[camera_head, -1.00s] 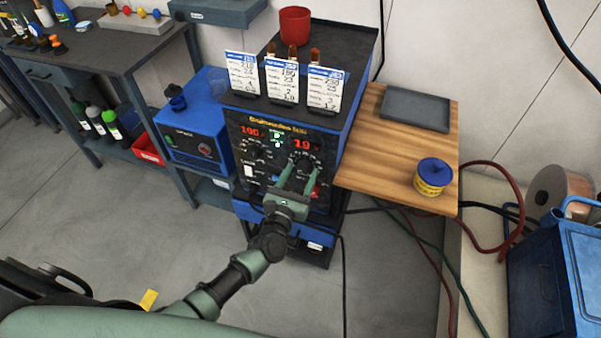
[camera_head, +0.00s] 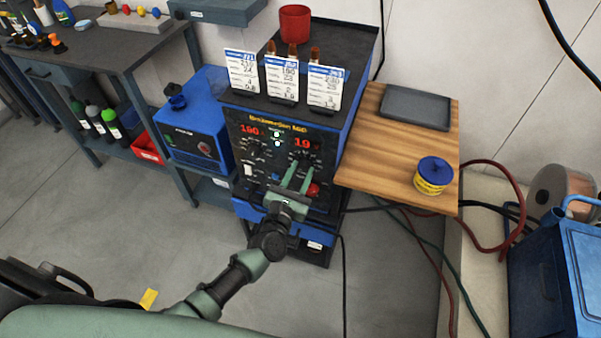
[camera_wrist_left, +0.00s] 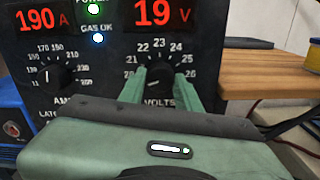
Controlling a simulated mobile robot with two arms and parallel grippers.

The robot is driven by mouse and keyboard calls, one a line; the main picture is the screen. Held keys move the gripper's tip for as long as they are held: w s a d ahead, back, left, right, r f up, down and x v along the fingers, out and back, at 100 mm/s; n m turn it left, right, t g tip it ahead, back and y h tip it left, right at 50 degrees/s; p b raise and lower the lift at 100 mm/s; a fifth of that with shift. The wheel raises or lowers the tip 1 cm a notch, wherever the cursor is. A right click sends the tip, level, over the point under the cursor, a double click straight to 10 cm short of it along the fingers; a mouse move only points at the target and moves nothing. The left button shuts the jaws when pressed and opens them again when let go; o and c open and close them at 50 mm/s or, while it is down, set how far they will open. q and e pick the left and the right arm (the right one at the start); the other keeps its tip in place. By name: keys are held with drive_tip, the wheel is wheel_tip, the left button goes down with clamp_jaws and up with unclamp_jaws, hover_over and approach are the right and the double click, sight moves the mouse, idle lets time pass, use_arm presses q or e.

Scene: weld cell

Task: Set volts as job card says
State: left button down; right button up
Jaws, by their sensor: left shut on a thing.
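The blue-and-black welding machine (camera_head: 345,100) has a dark front panel. In the left wrist view its red amps display (camera_wrist_left: 42,18) reads 190 A and its volts display (camera_wrist_left: 160,13) reads 19 V. My left gripper (camera_head: 299,166) is shut on the volts knob (camera_wrist_left: 158,90), one green finger on each side of it. The fingers hide part of the knob and its lower scale. Three white job cards, left (camera_head: 241,72), middle (camera_head: 282,79) and right (camera_head: 325,87), stand on the machine's top; their small print is hard to read surely. My right gripper is out of view.
The amps knob (camera_wrist_left: 50,77) is left of the volts knob. A red cup (camera_head: 295,23) and several brushes stand behind the cards. A wooden side shelf (camera_head: 385,150) at right holds a grey tray (camera_head: 415,107) and a blue-lidded yellow tin (camera_head: 434,176).

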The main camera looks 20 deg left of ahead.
use_arm(q)
drive_tip(key=m, duration=0.5)
drive_tip(key=shift+m, duration=0.3)
drive_tip(key=m, duration=0.5)
drive_tip(key=m+p, duration=0.1)
drive_tip(key=m, duration=0.4)
drive_tip(key=shift+m, duration=0.4)
drive_tip(key=m+p, duration=0.1)
drive_tip(key=m, duration=0.4)
drive_tip(key=shift+m, duration=0.3)
drive_tip(key=shift+f, duration=0.1)
drive_tip(key=c, duration=1)
unclamp_jaws()
drive_tip(key=s, duration=0.8)
